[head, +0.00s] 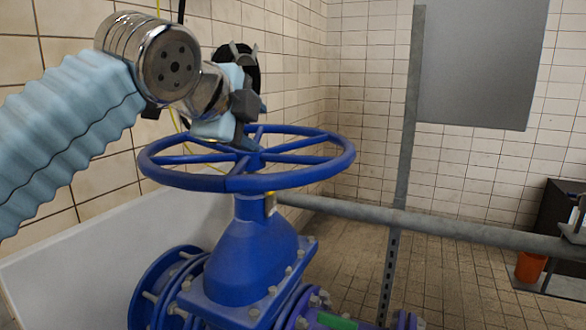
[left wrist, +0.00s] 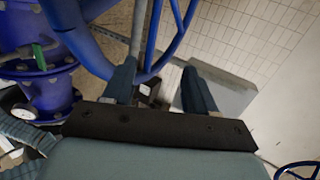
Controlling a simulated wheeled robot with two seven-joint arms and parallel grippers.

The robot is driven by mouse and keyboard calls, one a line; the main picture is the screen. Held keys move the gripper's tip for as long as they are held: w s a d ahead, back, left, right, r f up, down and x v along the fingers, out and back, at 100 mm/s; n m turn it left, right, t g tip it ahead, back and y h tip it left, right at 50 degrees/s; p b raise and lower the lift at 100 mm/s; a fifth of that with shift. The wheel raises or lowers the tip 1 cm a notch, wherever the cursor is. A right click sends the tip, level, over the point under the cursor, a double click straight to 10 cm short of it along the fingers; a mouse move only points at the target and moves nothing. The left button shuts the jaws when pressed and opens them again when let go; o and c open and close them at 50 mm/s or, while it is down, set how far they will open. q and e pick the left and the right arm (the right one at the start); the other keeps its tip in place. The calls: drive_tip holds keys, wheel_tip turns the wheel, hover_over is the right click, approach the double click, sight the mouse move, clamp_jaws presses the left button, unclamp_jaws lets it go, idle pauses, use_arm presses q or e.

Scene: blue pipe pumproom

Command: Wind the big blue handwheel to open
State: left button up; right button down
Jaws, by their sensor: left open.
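The big blue handwheel (head: 250,184) lies flat on top of a blue valve body (head: 250,250) in the head view. Its rim and spokes are clear, except near the hub, which is partly covered. My left gripper (head: 243,138) comes in from the upper left and points down at the wheel near the hub and far spokes. In the left wrist view its two fingers (left wrist: 160,85) are apart, with blue wheel bars (left wrist: 76,40) close to the left finger. I cannot tell whether a finger touches the wheel. My right gripper is in neither view.
A grey horizontal rail (head: 440,228) and upright post (head: 404,130) stand right of the valve. A grey panel (head: 482,60) hangs at the upper right. Tiled walls close in behind and left. An orange bucket (head: 530,267) stands far right.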

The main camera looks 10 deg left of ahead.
use_arm(q)
drive_tip(key=s+f+n+t, duration=0.1)
drive_tip(key=s+f+t, duration=0.2)
drive_tip(key=s, duration=0.2)
drive_tip(key=m+t+h, duration=0.1)
drive_tip(key=t+h, duration=0.1)
approach(289, 182)
drive_tip(key=w, duration=0.4)
drive_tip(key=w+d, duration=0.1)
drive_tip(key=w, duration=0.3)
drive_tip(key=w+d, duration=0.1)
drive_tip(key=w, duration=0.3)
drive_tip(key=shift+d+b, duration=0.1)
drive_tip(key=shift+b, duration=0.25)
drive_tip(key=shift+c, duration=0.2)
drive_tip(key=shift+f, duration=0.1)
clamp_jaws()
